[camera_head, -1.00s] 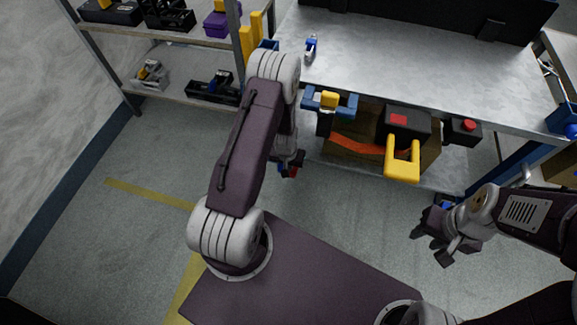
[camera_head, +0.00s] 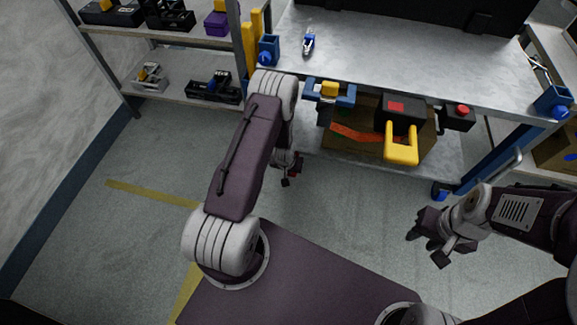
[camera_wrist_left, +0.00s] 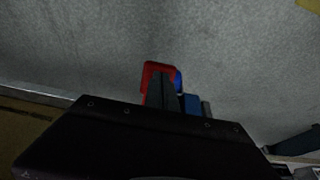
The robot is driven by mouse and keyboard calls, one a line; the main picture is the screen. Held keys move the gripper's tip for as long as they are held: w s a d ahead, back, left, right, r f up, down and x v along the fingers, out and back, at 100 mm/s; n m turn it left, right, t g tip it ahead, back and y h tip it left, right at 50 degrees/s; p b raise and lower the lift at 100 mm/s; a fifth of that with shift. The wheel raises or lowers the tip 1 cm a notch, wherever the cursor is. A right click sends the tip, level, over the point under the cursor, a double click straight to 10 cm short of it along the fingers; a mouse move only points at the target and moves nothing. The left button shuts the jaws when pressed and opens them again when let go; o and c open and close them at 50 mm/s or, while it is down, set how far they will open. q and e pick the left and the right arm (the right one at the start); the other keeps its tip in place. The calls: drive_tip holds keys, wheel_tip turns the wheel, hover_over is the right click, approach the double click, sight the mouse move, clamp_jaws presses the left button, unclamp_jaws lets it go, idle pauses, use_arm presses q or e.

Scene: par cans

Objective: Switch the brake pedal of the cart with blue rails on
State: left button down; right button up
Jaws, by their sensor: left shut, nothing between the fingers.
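The cart with blue rails (camera_head: 493,159) stands ahead, with a grey metal top (camera_head: 400,62). A red brake pedal (camera_wrist_left: 157,68) shows in the left wrist view, with a blue wheel part (camera_wrist_left: 178,80) beside it. In the head view only a small red patch of the pedal (camera_head: 298,167) shows by my left gripper (camera_head: 288,177). The left gripper is shut and empty, its dark fingers (camera_wrist_left: 164,97) in front of the pedal; I cannot tell whether they touch. The pedal's on or off position is unclear. My right gripper (camera_head: 427,247) is open and empty, off to the right.
A shelf rack (camera_head: 190,88) stands at left. The floor (camera_head: 350,210) between my arms is clear.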

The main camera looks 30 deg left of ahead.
use_arm(q)
drive_tip(key=shift+s+f, duration=0.1)
drive_tip(key=shift+f, duration=0.45)
